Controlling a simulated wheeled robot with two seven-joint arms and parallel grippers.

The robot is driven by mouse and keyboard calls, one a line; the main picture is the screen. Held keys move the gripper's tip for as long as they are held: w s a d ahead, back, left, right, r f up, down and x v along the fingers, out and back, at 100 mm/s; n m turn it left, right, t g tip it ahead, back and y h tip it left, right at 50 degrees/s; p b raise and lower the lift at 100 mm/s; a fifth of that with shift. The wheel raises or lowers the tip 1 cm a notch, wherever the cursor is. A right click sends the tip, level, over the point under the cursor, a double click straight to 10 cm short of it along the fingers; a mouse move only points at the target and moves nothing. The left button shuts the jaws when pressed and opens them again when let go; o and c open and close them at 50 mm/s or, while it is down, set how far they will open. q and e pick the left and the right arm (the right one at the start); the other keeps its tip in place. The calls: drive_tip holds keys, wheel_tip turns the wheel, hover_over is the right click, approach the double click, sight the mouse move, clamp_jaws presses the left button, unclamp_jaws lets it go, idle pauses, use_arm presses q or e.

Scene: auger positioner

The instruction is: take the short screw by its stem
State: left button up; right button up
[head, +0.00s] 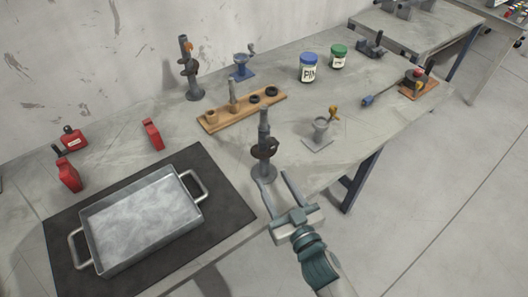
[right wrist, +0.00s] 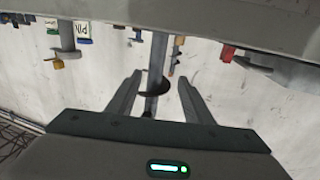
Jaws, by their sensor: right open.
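The short screw, as I take it, is a dark grey upright post (head: 264,125) with a dark flight partway up and a round foot, near the bench's front edge. In the right wrist view its stem and dark disc (right wrist: 154,86) show between the two fingers. My right gripper (head: 275,177) is open and empty, its fingertips near the foot of the screw. It also shows in the right wrist view (right wrist: 160,77), with a gap on each side of the stem. Whether the stem is fully between the fingers in depth is unclear. My left gripper is out of view.
A taller post (head: 187,75) with an orange knob stands at the back. A wooden board (head: 215,125) holds a peg and rings. A metal tray (head: 90,240) on a dark mat is left of the gripper. A grey stand (head: 318,140) is to the right. Jars (head: 308,72) stand behind.

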sight(266, 163)
drive_tip(key=shift+p+x, duration=0.45)
drive_tip(key=shift+x, duration=1.6)
drive_tip(key=shift+w, duration=0.15)
drive_tip(key=shift+w+p, duration=0.45)
drive_tip(key=shift+w, duration=0.1)
drive_tip(key=p+x, duration=0.1)
drive_tip(key=x, duration=0.2)
drive_tip(key=shift+d, duration=0.15)
drive_tip(key=shift+w+f, duration=0.2)
drive_tip(key=shift+w, duration=0.3)
clamp_jaws()
drive_tip(key=shift+r, duration=0.2)
